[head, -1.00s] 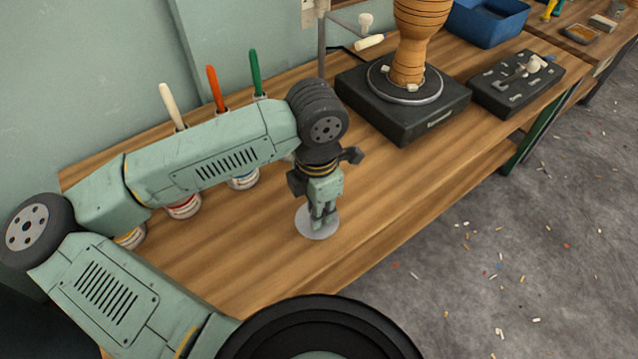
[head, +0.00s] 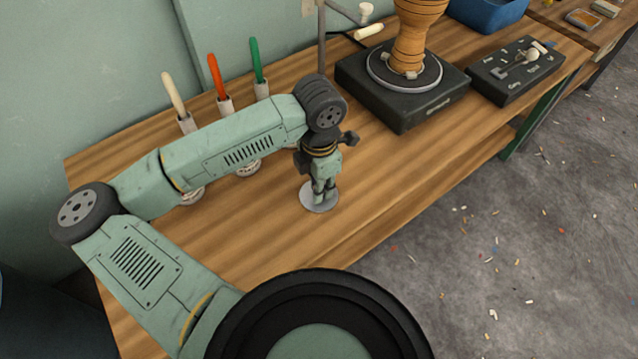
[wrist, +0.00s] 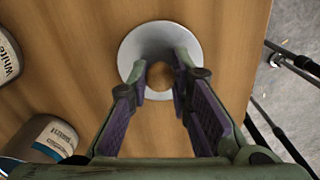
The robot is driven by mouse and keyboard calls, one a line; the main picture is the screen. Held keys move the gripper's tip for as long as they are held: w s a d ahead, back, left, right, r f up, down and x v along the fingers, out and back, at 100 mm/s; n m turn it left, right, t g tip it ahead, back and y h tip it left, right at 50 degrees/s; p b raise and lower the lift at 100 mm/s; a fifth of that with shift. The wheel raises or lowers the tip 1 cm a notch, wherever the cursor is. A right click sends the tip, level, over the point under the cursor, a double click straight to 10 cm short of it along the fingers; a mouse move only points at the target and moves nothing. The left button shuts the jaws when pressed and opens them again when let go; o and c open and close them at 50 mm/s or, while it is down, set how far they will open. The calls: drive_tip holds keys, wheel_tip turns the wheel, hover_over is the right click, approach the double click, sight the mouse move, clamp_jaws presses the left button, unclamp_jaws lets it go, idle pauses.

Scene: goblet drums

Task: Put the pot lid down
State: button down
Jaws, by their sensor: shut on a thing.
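The pot lid (head: 312,207) is a flat pale grey disc, seen under my gripper in the head view. In the wrist view the lid (wrist: 140,42) shows as a round plate with a small brown knob (wrist: 160,74) in its middle. My gripper (head: 321,198) points down over the bench. In the wrist view its fingers (wrist: 158,86) stand on either side of the knob, shut on it. The head view does not clearly show whether the lid touches the wood or is just above it.
The wooden bench (head: 245,250) is bare around the lid. Paint pots (head: 248,168) with brushes stand by the wall, partly behind my arm. A black turntable base (head: 405,105) carries an orange goblet drum (head: 410,45). A control box (head: 515,72) stands to its right.

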drive_tip(key=c, duration=1.5)
unclamp_jaws()
drive_tip(key=shift+f, duration=0.1)
drive_tip(key=shift+o, duration=0.2)
drive_tip(key=shift+r+p, duration=0.35)
drive_tip(key=shift+p, duration=0.05)
wheel_tip(320, 180, up, 12)
drive_tip(key=b, duration=0.2)
drive_tip(key=shift+f, duration=0.2)
